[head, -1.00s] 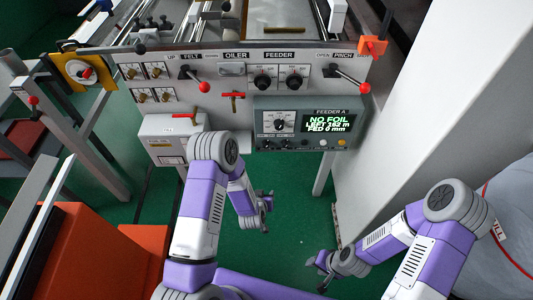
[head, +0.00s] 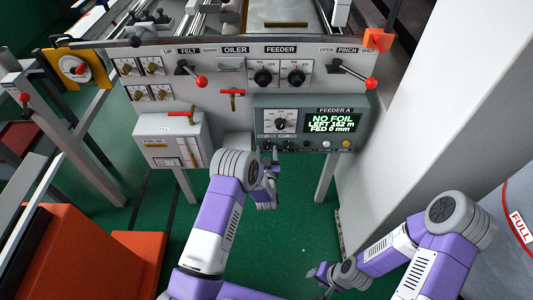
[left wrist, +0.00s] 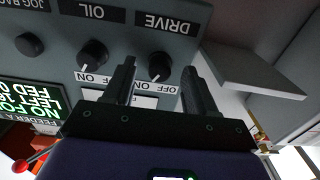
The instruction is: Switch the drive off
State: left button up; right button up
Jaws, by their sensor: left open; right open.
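The drive knob (left wrist: 160,65) is a dark round knob under a DRIVE label, seen upside down in the left wrist view. Its white mark seems to lean to the ON side, with OFF on the other side. It sits on the grey feeder panel (head: 356,104). My left gripper (left wrist: 157,75) is open, its two fingers on either side of the knob; I cannot tell whether they touch it. In the head view my left gripper (head: 268,165) is just below the panel's lower left and partly covers it. My right gripper (head: 320,272) is open and low, away from the panel.
The oil knob (left wrist: 92,54) is close beside the drive knob, next to one finger. The feeder display (head: 332,122) reads NO FOIL. A white box with a red handle (head: 168,138) stands left of the panel. A grey ledge (left wrist: 250,75) juts out near my other finger.

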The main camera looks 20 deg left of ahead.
pick_arm(q)
jog(key=shift+w+a, duration=0.1)
jog(key=shift+w, duration=0.2)
jog(key=c, duration=1)
jog(key=shift+c, duration=0.2)
jog(key=shift+n, duration=0.4)
jog(key=n, duration=0.5)
jog(key=shift+n, duration=0.3)
jog(key=n, duration=0.5)
jog(key=shift+n, duration=0.4)
